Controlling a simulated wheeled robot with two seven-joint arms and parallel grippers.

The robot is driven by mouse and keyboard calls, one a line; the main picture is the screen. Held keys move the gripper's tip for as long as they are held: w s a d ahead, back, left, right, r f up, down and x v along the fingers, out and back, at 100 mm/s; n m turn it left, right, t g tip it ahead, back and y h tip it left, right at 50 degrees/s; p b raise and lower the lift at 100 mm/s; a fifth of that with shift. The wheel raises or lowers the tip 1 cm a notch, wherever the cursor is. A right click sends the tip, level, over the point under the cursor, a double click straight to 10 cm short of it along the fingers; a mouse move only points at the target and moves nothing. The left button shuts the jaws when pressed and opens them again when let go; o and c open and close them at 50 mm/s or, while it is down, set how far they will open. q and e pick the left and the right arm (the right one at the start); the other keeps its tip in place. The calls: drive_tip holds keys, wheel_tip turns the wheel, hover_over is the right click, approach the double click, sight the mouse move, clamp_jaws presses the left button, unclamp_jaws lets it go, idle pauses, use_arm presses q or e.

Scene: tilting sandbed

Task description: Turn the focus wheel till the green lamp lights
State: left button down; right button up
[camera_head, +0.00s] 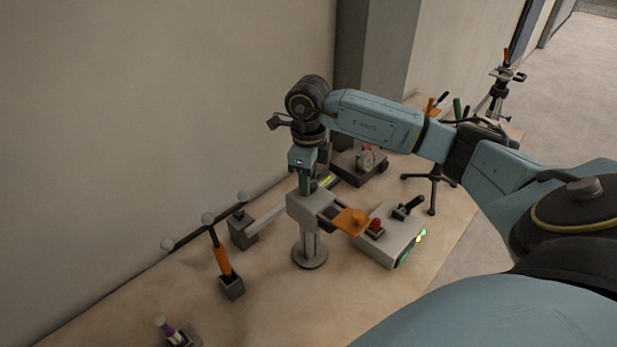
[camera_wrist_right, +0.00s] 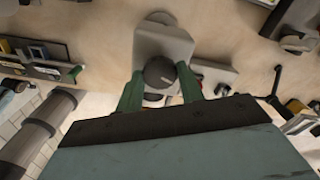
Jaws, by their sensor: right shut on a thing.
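A grey instrument head (camera_head: 308,207) with an orange plate (camera_head: 350,221) at its side stands on a post with a round foot. It also shows in the right wrist view (camera_wrist_right: 162,38). My right gripper (camera_head: 305,186) comes down on it from above. In the right wrist view the green fingers of this gripper (camera_wrist_right: 160,78) are shut on a dark round wheel (camera_wrist_right: 159,71) with a pale mark. In the head view the wheel is hidden by the gripper. Small bright green spots (camera_head: 421,236) show on a grey control box (camera_head: 388,236); I cannot tell which is the lamp. My left gripper is out of view.
The control box carries a red knob (camera_head: 375,226) and a black lever (camera_head: 409,206). An orange-handled lever (camera_head: 222,260) and a purple one (camera_head: 175,335) stand to the left. A dark device (camera_head: 359,166) sits behind. The sandy bed is bare between them.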

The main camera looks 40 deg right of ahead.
drive_tip(key=o, duration=1)
wheel_tip(320, 180, up, 14)
drive_tip(key=shift+f+b, duration=0.25)
drive_tip(key=shift+b, duration=0.2)
drive_tip(key=shift+f, duration=0.1)
